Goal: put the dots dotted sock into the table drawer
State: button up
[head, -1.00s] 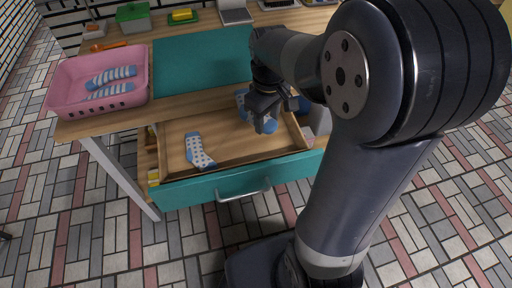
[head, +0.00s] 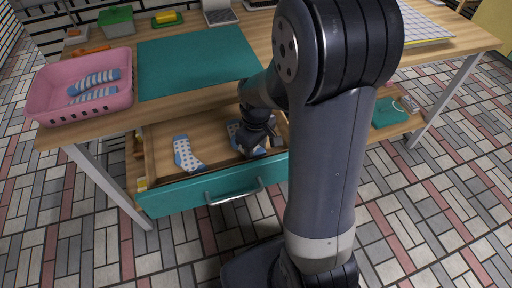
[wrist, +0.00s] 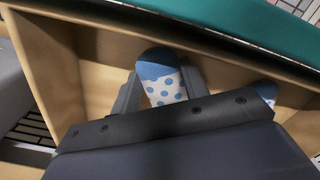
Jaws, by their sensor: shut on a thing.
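The table drawer (head: 166,198) is pulled open, with a teal front and wooden inside. One white sock with blue dots (head: 187,154) lies in its left part. My gripper (head: 258,148) is down inside the drawer's right part. It is shut on another dotted sock (head: 235,134), which also shows between the fingers in the wrist view (wrist: 163,88), its blue end pointing at a drawer wall. A blue patch (wrist: 266,90) shows right of the fingers; I cannot tell whether it is the same sock. My gripper partly hides the held sock.
A pink basket (head: 50,112) with blue-and-white striped socks (head: 95,83) stands at the table's left. A teal mat (head: 190,62) covers the table behind the drawer.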

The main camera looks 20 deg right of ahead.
jog(key=shift+f+b, duration=0.4)
jog(key=shift+f, duration=0.15)
jog(key=o, duration=0.9)
jog(key=shift+o, duration=0.2)
notch_tip(320, 180, up, 13)
jog(key=p, duration=0.3)
